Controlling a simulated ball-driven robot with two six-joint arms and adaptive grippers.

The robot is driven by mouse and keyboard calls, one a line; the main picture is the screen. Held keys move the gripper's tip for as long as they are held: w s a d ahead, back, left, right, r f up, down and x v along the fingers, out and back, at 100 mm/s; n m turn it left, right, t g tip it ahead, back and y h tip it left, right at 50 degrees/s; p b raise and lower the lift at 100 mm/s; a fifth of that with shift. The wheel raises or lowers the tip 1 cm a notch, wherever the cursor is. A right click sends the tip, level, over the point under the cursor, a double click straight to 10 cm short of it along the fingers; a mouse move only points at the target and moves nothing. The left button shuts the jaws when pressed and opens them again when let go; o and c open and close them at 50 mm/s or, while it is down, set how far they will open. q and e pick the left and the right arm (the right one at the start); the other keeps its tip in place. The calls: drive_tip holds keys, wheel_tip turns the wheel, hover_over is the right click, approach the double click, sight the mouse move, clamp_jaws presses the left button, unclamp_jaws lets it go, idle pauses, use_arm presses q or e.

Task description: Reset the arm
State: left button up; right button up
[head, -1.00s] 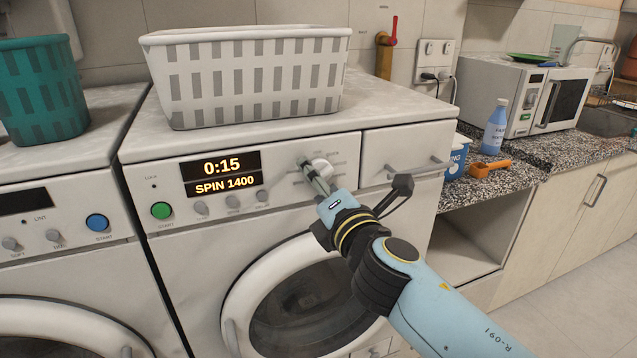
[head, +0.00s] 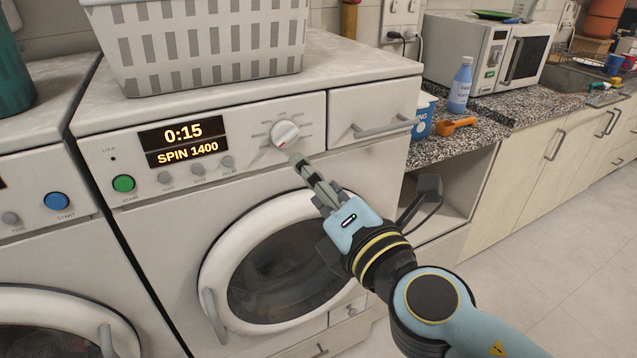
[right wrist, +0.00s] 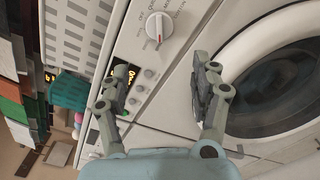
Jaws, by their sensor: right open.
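My right gripper (head: 307,172) is just below and in front of the washing machine's dial, clear of it. In the right wrist view its two fingers (right wrist: 160,95) stand apart with nothing between them. The white dial (head: 285,134) has a red mark and sits on the panel of the washing machine (head: 160,235). It also shows in the right wrist view (right wrist: 160,26). The display (head: 184,142) reads 0:15 and SPIN 1400. The round door (head: 290,265) is shut. My left gripper is in neither view.
A grey-white basket (head: 200,50) stands on the machine. A drawer handle (head: 385,127) juts out to the right of the dial. The counter beyond holds a blue bottle (head: 461,85), an orange scoop (head: 457,125) and a microwave (head: 490,55). The floor at right is clear.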

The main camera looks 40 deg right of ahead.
drive_tip(key=shift+s, duration=0.2)
drive_tip(key=shift+w, duration=0.1)
idle(0.4)
drive_tip(key=s+d+f+m+g+y+b, duration=0.1)
drive_tip(key=s+f+m+g+b, duration=0.2)
drive_tip(key=f, duration=1.6)
drive_tip(key=s+d+f+m+g+y+b, duration=0.1)
drive_tip(key=f+m+g+b, duration=0.35)
drive_tip(key=f, duration=1.45)
drive_tip(key=s+d+f+m+g+b, duration=0.2)
drive_tip(key=s+f+m+g, duration=0.3)
drive_tip(key=s+f, duration=1)
drive_tip(key=s+f+m+g, duration=0.2)
drive_tip(key=s+f+m, duration=0.2)
drive_tip(key=s, duration=0.4)
drive_tip(key=s+f+m+g+y, duration=0.1)
drive_tip(key=s+f+m, duration=0.3)
drive_tip(key=s, duration=0.4)
drive_tip(key=shift+s+m+g+b, duration=0.2)
drive_tip(key=shift+m+g+b, duration=0.15)
drive_tip(key=shift+g, duration=0.3)
